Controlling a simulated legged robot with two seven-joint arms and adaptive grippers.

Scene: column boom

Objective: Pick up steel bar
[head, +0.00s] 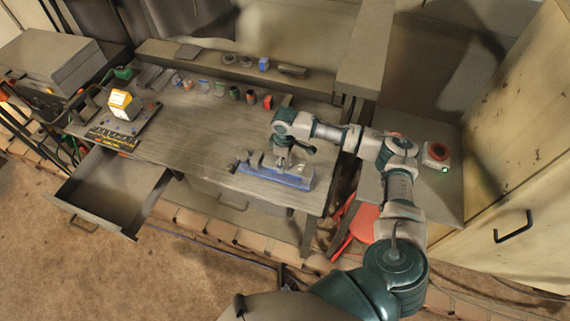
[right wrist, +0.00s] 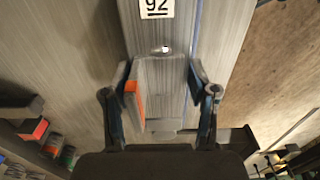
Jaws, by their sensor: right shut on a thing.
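The right gripper (head: 284,158) is over the right end of the workbench, pointing down at a grey and blue vise-like block. In the right wrist view its two fingers (right wrist: 160,82) stand on either side of a grey steel piece (right wrist: 160,75), which I take to be the steel bar, and are closed on it. An orange face shows on its left side by the left finger. A grey surface with a "92" label (right wrist: 157,8) lies beyond. The bar's full outline is hidden by the gripper in the head view. The left gripper is not in view.
The workbench (head: 215,140) is bare in its middle; several small cups and tools line its back. A yellow and white box (head: 124,105) stands at its left. An open drawer (head: 112,185) juts out at the front left. A side table (head: 440,195) carries a red button box (head: 436,154).

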